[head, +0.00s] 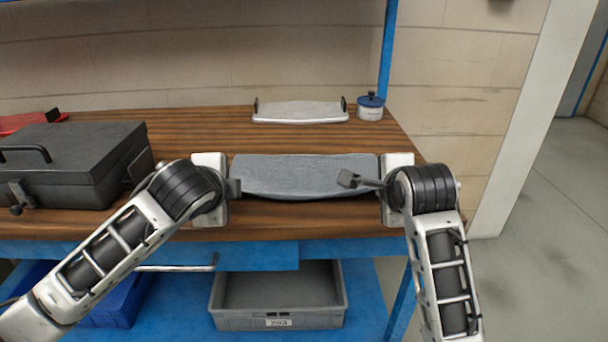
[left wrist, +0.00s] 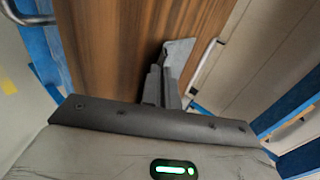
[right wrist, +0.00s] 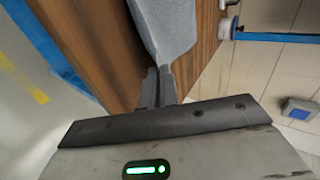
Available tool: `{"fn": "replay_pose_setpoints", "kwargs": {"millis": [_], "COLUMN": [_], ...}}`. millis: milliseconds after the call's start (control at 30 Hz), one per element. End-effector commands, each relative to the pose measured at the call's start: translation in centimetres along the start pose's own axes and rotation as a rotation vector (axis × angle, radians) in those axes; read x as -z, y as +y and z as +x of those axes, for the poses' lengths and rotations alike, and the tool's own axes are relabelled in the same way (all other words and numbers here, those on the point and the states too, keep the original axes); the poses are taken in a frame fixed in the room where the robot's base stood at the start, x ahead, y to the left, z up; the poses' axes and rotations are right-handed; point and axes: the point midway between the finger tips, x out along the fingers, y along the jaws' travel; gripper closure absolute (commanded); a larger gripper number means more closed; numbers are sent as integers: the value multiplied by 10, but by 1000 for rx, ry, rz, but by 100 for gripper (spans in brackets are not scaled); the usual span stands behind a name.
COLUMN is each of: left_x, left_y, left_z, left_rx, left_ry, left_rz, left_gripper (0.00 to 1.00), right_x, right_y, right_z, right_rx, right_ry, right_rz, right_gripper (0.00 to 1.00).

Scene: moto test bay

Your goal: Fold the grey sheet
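My right gripper (head: 349,179) is at the sheet's right front part. In the right wrist view the sheet (right wrist: 168,25) narrows down to the close-set fingers (right wrist: 156,75). The cloth between the fingertips is mostly hidden in both wrist views.
A pale tray (head: 299,111) with dark handles stands behind the sheet, beside a white jar (head: 370,107) with a blue lid. A black toolbox (head: 70,165) stands at the left, near my left arm. A grey crate (head: 278,318) is below the bench. Bare wood lies between sheet and tray.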

Motion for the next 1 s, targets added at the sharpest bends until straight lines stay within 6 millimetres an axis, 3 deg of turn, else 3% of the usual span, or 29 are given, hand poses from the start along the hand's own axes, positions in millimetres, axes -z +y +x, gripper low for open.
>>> {"fn": "replay_pose_setpoints", "kwargs": {"millis": [200,333,367,767,1000], "left_x": [0,0,0,0,1], "left_y": [0,0,0,-3,-21], "left_z": [0,0,0,-3,-33], "left_rx": [1,0,0,1,4], "left_ry": [0,0,0,1,2], "left_rz": [0,0,0,0,0], "left_gripper": [100,62,60,60,60], "right_x": [0,0,0,0,0], "right_y": [0,0,0,-3,-21], "right_z": [0,0,0,-3,-33], "right_rx": [1,0,0,1,3], "right_ry": [0,0,0,-1,-3], "right_rz": [0,0,0,0,2], "right_gripper": [100,62,60,60,60]}}
